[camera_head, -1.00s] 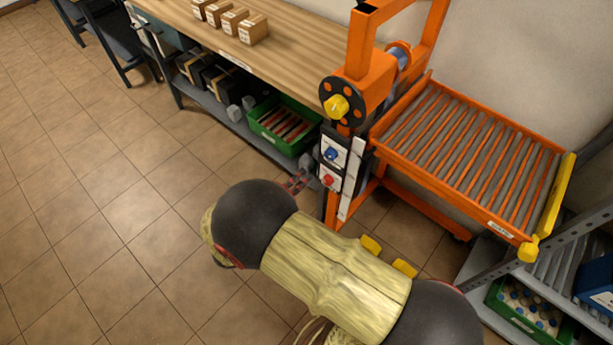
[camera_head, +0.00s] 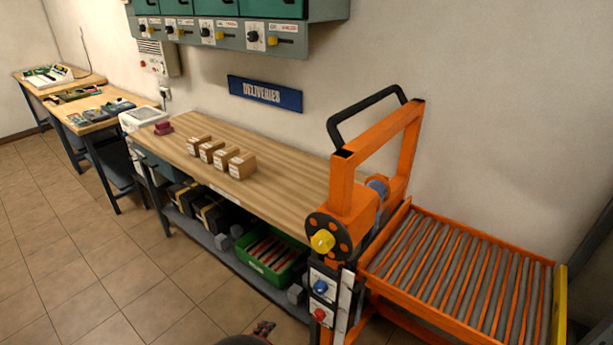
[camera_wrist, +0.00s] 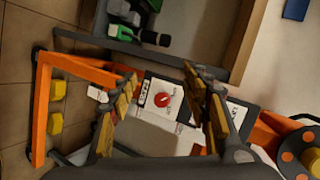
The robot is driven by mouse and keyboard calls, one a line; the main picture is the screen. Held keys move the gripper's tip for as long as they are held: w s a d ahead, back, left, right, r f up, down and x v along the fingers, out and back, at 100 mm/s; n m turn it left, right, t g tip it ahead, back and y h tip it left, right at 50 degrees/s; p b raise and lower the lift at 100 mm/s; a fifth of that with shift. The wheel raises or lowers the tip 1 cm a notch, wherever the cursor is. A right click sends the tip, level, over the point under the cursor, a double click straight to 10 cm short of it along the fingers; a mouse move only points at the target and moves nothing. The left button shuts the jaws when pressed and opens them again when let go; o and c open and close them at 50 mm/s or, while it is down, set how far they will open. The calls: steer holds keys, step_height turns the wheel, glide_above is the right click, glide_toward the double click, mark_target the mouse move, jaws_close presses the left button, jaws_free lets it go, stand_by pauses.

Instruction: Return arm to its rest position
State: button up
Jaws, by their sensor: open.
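My gripper (camera_wrist: 161,80) is open in the wrist view, with its two ridged fingers apart and nothing visible between them. Beyond the fingers is the control panel (camera_wrist: 150,132) of the orange lift, with a red knob (camera_wrist: 162,99). In the head view only my gripper's dark tip (camera_head: 263,328) and a bit of my dark arm link show at the bottom edge. They are left of the orange lift (camera_head: 343,205) and its blue (camera_head: 320,287) and red (camera_head: 319,314) knobs. The rest of my arm is out of view.
The orange roller bed (camera_head: 455,270) extends right of the lift. A wooden bench (camera_head: 290,168) with several small boxes (camera_head: 242,166) stands behind, with a green crate (camera_head: 270,255) on its lower shelf. The tiled floor (camera_head: 70,270) at the left is clear.

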steer(key=s+a+n+g+y, duration=0.6)
steer(key=a+n+y, duration=0.1)
steer(key=a+n, duration=0.45)
steer(key=s+d+r+n+g+y, duration=0.1)
steer(key=s+r+n+g, duration=0.1)
steer(key=s+r+n, duration=0.15)
steer(key=s+d+r+n+g+y, duration=0.1)
steer(key=s+d+r+n+g, duration=0.1)
steer(key=r, duration=0.3)
steer(key=s+d+r+n+t+h, duration=0.1)
steer(key=s+d+r, duration=0.1)
steer(key=d+r, duration=0.7)
steer(key=s+d+r+t+h+p, duration=0.1)
steer(key=s+d+r+h, duration=0.1)
steer(key=d+r, duration=0.8)
steer(key=s+d+r+n+t+h+p, duration=0.1)
steer(key=s+d+r, duration=0.3)
steer(key=d+r, duration=0.6)
steer(key=d, duration=1)
steer(key=shift+d+r+n, duration=0.25)
steer(key=shift+n, duration=0.05)
steer(key=shift+a, duration=0.1)
